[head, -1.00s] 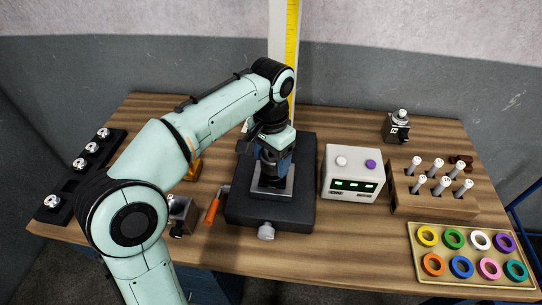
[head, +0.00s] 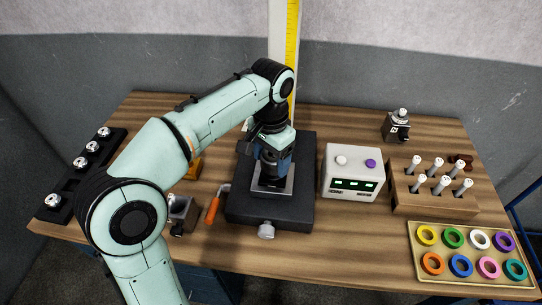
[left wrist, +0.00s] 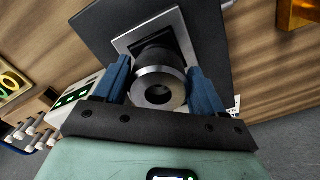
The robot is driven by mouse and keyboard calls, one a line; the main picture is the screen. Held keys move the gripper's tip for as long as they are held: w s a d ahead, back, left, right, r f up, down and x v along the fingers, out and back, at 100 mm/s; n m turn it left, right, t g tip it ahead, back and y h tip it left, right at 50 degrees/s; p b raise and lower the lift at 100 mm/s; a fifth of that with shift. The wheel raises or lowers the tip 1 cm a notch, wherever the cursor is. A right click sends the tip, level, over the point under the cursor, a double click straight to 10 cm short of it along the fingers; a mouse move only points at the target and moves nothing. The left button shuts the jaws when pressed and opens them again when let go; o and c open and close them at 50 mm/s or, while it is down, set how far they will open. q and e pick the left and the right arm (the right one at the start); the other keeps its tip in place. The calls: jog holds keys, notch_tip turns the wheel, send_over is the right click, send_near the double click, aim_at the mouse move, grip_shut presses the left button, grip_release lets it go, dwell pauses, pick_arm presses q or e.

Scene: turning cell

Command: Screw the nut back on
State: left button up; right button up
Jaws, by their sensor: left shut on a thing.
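My left gripper (head: 273,170) points down over the black fixture block (head: 243,206) in the middle of the bench. In the left wrist view its two blue fingers (left wrist: 159,75) are shut on a round metal nut (left wrist: 144,94) with a dark central hole. Behind the nut is a square metal plate (left wrist: 185,40) on the fixture; the plate also shows in the head view (head: 262,189). The nut is in line with the plate's centre; how far it is threaded I cannot tell. In the head view the gripper hides the nut. My right gripper is not in view.
A white box (head: 351,171) with lit green displays stands right of the fixture. Further right are a wooden peg rack (head: 430,203) and a tray of coloured rings (head: 425,266). An orange-handled tool (head: 212,209) lies left of the fixture. A black rack (head: 68,185) is far left.

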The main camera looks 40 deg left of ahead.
pick_arm(q)
jog(key=shift+f, duration=0.45)
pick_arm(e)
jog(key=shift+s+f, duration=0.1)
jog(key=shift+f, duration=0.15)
pick_arm(q)
jog(key=o, duration=1.3)
jog(key=shift+o, duration=0.2)
notch_tip(320, 180, up, 13)
jog(key=p, duration=0.3)
jog(key=shift+r+p, duration=0.2)
jog(key=shift+p, duration=0.2)
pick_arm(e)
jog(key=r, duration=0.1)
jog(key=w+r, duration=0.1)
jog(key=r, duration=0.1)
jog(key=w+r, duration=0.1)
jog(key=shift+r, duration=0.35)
